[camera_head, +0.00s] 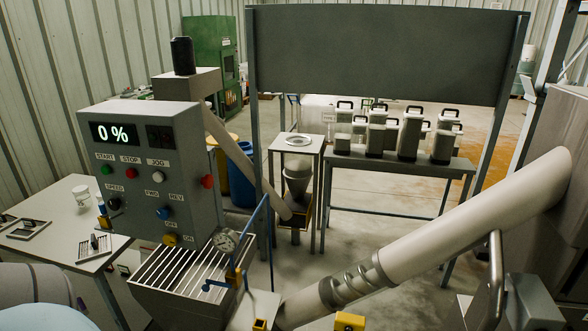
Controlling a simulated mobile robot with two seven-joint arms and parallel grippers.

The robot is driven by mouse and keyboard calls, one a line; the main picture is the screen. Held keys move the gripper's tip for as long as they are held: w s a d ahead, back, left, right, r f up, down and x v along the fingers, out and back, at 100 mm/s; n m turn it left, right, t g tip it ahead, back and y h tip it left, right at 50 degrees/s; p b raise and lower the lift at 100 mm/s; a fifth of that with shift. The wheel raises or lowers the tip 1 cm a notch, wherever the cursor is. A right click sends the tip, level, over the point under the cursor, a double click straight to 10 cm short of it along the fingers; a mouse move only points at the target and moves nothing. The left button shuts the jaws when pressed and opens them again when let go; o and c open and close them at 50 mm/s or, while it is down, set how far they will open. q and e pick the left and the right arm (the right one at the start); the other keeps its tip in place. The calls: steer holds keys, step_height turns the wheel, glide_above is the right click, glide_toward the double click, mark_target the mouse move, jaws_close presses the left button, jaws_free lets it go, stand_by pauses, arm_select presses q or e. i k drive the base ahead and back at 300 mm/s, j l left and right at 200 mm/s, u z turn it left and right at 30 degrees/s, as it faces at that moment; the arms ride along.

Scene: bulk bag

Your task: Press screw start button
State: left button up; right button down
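The grey control box (150,175) stands at the left of the head view. Its display (114,133) reads 0 %. Below the display, the green button (107,170) sits under the START label. A red button (136,171) is under STOP and another green one (159,175) is under JOG. Lower down are a dark SPEED knob (114,203) and a blue FWD/REV knob (163,213). A larger red button (208,181) sits on the box's right side. Neither gripper shows in the view, and nothing covers the START button.
A grated hopper (180,277) with a gauge (226,241) stands below the box. A thick conveyor tube (440,235) crosses the right side. A table (60,212) is at the left. Several lidded containers (409,137) stand on a bench behind. Open floor shows in the middle.

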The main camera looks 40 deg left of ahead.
mark_target(105, 170)
steer(key=u, duration=2.1)
